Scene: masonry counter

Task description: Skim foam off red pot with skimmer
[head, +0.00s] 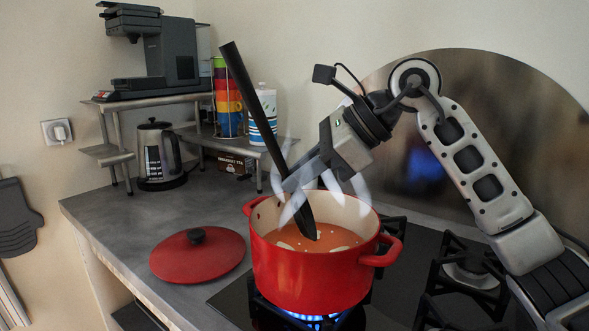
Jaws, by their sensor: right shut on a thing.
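A red pot (305,274) stands on a lit burner with a blue flame under it. It holds orange-red liquid with a few pale patches of foam (346,247) on top, and whitish wisps like steam rise over it. My right gripper (290,186) is above the pot, shut on the black skimmer (243,84). The skimmer is tilted, its handle up to the left and its lower end down inside the pot at the liquid. How deep its head sits is hard to tell. My left gripper is not in view.
A red lid (198,255) with a black knob lies on the grey counter (120,232) left of the pot. A kettle (160,155), shelf (165,103), coffee machine (160,50) and stacked cups (228,98) stand behind. Black burner grates (468,272) are at the right.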

